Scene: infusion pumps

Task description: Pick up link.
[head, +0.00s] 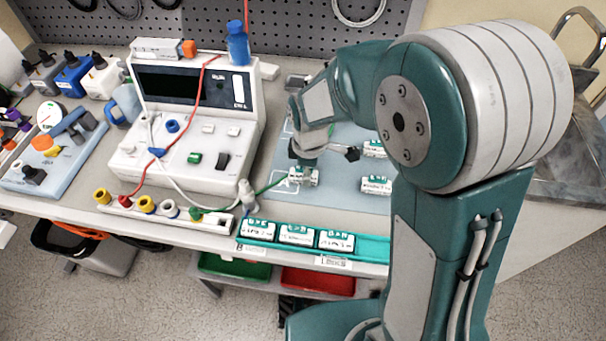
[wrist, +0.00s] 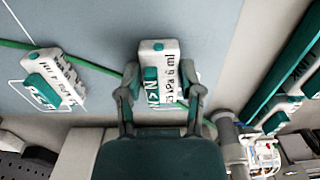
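A small white block with teal parts and dark lettering (wrist: 162,60) lies on the blue-grey mat, between and just beyond my fingers in the wrist view. It also shows at the mat's left side in the head view (head: 303,177). I cannot tell whether this is the link; its text is not clearly readable. My gripper (wrist: 163,92) is open, with one finger on each side of the block, and seems empty. In the head view my gripper (head: 322,158) is just above the block. A green cord (wrist: 100,68) runs across the mat and behind the block.
Similar blocks lie on the mat's right (head: 376,185), and on the wrist view's left (wrist: 52,80). Several stand in a teal front rack (head: 375,248). A white console (head: 235,110) with cables stands left of the mat (head: 335,185). A pegboard (head: 290,30) closes the back.

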